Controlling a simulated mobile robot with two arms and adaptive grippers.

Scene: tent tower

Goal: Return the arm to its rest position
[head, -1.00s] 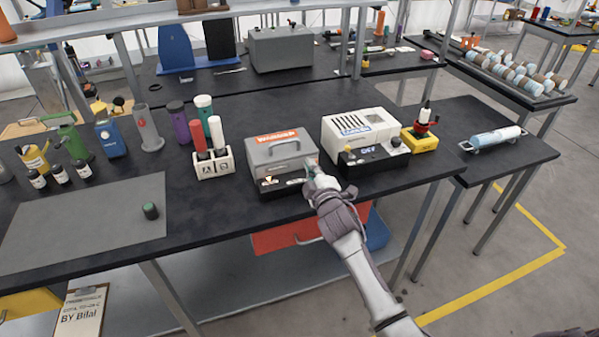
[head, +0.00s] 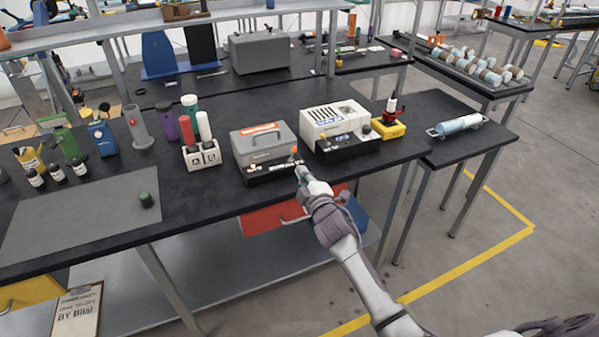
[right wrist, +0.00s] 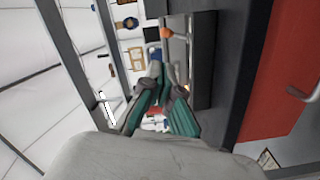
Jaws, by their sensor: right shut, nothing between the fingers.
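My right arm reaches in from the lower right of the head view. Its gripper (head: 299,172) is shut and empty, at the front edge of the black workbench (head: 240,202). It is just in front of the grey box device (head: 262,143) with a black front panel and an orange-tipped knob. In the right wrist view the gripper's green-padded fingers (right wrist: 160,102) point along the bench front, with the orange knob (right wrist: 166,33) beyond them. Whether the fingers touch the device cannot be told. My left gripper is not in view.
A white device (head: 333,120) stands right of the grey one. A white holder (head: 201,157) with red and white tubes stands left. A grey mat (head: 80,215) holds a small dark cylinder (head: 146,200). Floor at right is clear.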

